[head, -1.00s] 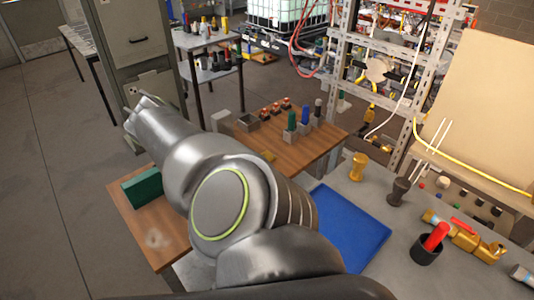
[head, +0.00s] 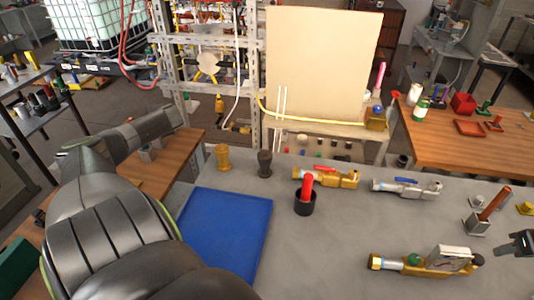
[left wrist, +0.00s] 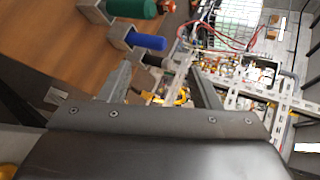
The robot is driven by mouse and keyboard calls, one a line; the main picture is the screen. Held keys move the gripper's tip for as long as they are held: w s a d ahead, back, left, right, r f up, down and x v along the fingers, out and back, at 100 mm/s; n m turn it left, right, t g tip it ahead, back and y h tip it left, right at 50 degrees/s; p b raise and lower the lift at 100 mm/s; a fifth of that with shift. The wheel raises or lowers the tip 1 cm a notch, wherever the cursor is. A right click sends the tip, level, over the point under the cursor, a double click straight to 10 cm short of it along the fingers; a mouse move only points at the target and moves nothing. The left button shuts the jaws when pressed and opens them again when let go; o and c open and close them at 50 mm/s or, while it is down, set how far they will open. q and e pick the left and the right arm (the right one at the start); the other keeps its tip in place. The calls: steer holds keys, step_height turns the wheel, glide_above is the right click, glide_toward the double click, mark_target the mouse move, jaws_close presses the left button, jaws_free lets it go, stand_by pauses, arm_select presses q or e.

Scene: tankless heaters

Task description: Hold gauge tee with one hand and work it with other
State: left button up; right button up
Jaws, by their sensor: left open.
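A brass fitting (head: 425,263) with a green knob and a pale box-like part lies at the front right of the grey bench in the head view. It may be the gauge tee; I see no clear dial face. My right gripper (head: 518,244) is at the right edge, a short way right of the fitting and apart from it. Only its tip shows, too little to tell its jaws. My left arm fills the left of the head view, far from the fitting. In the left wrist view my left gripper (left wrist: 163,74) is open, with nothing between its fingers.
On the grey bench are a blue tray (head: 222,230), a black cup (head: 304,203) with a red handle, a red-handled brass valve (head: 340,179) and a blue-handled valve (head: 408,188). A wooden table (head: 455,145) stands behind right. The bench's middle is clear.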

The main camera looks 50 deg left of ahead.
arm_select(q)
steer(key=w+d+f+n+t+h, duration=0.15)
steer(key=w+d+t+h, duration=0.25)
steer(key=w+d, duration=0.85)
steer(key=w+d+f+n+t+h, duration=0.1)
steer(key=w+d+f+t+h, duration=0.3)
steer(key=w+d, duration=0.85)
steer(key=w+d+r+t+h, duration=0.1)
steer(key=w+d+r+h, duration=0.25)
steer(key=w+d, duration=0.6)
steer(key=w+d+r+m+t+h, duration=0.15)
steer(key=w+d+r, duration=0.25)
steer(key=d, duration=1.1)
steer(key=w+d+r+t+h, duration=0.1)
steer(key=w+d+r+h, duration=0.25)
steer(key=w+d, duration=0.65)
steer(key=m+g+y, duration=0.5)
steer(key=m+g, duration=0.5)
steer(key=g, duration=0.2)
glide_above(439, 257)
steer(key=w, duration=0.2)
steer(key=shift+h, duration=0.25)
steer(key=f, duration=1.6)
steer(key=shift+w+d, duration=0.2)
